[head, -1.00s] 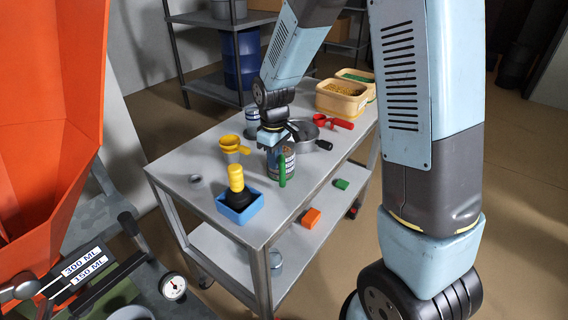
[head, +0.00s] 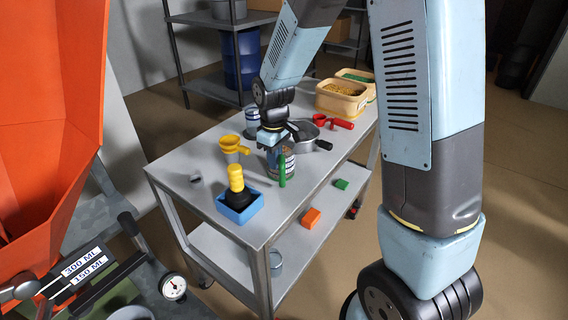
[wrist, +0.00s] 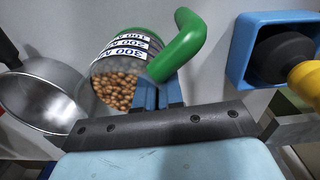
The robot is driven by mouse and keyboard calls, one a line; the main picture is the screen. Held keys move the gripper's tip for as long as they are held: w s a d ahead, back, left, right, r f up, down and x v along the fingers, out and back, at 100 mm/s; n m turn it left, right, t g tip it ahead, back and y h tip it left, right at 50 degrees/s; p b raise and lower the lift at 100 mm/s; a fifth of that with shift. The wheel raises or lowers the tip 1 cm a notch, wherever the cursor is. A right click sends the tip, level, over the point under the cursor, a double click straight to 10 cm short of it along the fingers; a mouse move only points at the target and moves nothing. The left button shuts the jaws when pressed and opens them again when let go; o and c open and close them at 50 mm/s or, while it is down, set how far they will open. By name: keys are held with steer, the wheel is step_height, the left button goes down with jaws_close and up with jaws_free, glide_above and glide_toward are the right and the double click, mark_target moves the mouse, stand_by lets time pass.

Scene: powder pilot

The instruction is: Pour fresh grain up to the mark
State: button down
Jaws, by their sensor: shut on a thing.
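A clear measuring jug (head: 288,160) with a green handle (head: 282,170) is on the grey cart's top. In the wrist view the jug (wrist: 128,68) has white 100, 200 and 300 ML labels, and round brown grain (wrist: 115,88) shows inside it. I cannot tell the grain's exact level against the marks. My gripper (head: 270,145) is above the jug. In the wrist view its blue fingertips (wrist: 158,93) are together at the green handle (wrist: 183,45), shut on it. The jug's lower part is hidden in the wrist view.
A grey pan (head: 303,136) stands close behind the jug. A blue box (head: 240,212) with a yellow-handled tool, a yellow funnel (head: 231,143) and a red scoop (head: 340,123) share the cart. A grain tub (head: 342,98) stands farther back. An orange hopper (head: 45,120) fills the left.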

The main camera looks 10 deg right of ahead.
steer(key=shift+r, duration=0.1)
steer(key=shift+r, duration=2.4)
steer(key=c, duration=1.8)
jaws_free()
jaws_close()
